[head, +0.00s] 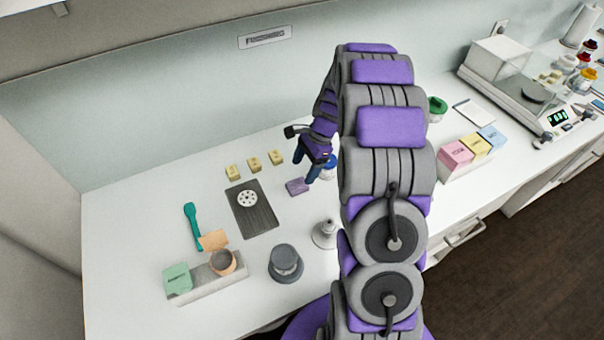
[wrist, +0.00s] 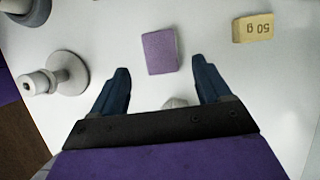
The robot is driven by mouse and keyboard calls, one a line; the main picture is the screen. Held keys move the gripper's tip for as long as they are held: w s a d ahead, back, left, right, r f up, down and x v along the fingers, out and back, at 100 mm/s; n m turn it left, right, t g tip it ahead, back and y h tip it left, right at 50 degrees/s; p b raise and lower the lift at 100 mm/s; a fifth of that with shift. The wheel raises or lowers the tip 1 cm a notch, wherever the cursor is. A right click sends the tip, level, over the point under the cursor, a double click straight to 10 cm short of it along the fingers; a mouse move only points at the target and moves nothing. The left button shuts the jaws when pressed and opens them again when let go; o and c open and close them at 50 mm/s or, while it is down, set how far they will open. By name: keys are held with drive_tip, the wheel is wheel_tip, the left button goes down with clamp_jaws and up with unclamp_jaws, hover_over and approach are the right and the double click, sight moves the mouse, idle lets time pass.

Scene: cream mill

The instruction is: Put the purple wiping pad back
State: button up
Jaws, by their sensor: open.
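The purple wiping pad (head: 297,187) lies flat on the white counter, to the right of a dark grey board. In the wrist view the pad (wrist: 160,51) is a small purple square just ahead of my fingertips, roughly centred between them. My gripper (wrist: 162,78) is open and empty, its two dark blue fingers spread wider than the pad. In the head view my gripper (head: 311,172) is beside the pad at its upper right, with my arm reaching in from the right. Whether the fingertips touch the counter cannot be told.
A yellow 50 g block (wrist: 253,28) lies right of the pad in the wrist view. A grey pedestal piece (wrist: 58,76) stands at left. The dark board (head: 252,209) bears a white holed disc. A grey knobbed weight (head: 285,263) and a small holder (head: 207,280) stand in front.

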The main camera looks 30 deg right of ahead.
wheel_tip(320, 180, up, 5)
drive_tip(key=s+a+r+n+g+h, duration=0.1)
drive_tip(key=s+a+r+n, duration=0.45)
drive_tip(key=s, duration=0.25)
drive_tip(key=s+a+r+n+g+h, duration=0.1)
drive_tip(key=s+a+r+n, duration=0.5)
drive_tip(key=s, duration=0.3)
drive_tip(key=s+a+r+n+h, duration=0.1)
drive_tip(key=s+n, duration=0.5)
drive_tip(key=s, duration=1.1)
drive_tip(key=shift+a+h+p, duration=0.4)
drive_tip(key=shift+a+h, duration=0.3)
drive_tip(key=shift+a, duration=0.05)
drive_tip(key=shift+a+n, duration=0.25)
drive_tip(key=shift+a, duration=0.1)
